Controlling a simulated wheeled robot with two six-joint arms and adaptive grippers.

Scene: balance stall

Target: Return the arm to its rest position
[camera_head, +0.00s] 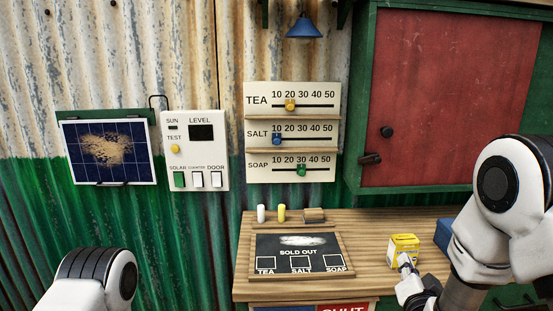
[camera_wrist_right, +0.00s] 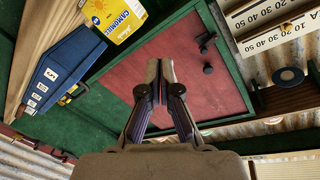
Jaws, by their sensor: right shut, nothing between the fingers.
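My right gripper (camera_head: 405,263) is at the right of the counter in the head view, just in front of the yellow box (camera_head: 403,245); whether it touches the box is unclear. In the right wrist view the gripper (camera_wrist_right: 159,72) has its fingertips together with nothing between them. The yellow box, marked camomile, also shows there (camera_wrist_right: 113,17), apart from the fingers at the upper left. My left arm shows only a rounded link at the lower left of the head view; its gripper is out of sight.
The wooden counter (camera_head: 375,225) holds a sold-out board (camera_head: 297,245), two chalk-like sticks, a small block and a blue box (camera_head: 443,233). Behind are a slider board (camera_head: 323,115), a switch panel (camera_head: 198,150), a solar panel (camera_head: 108,150) and a red hatch (camera_head: 445,85) in a green frame.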

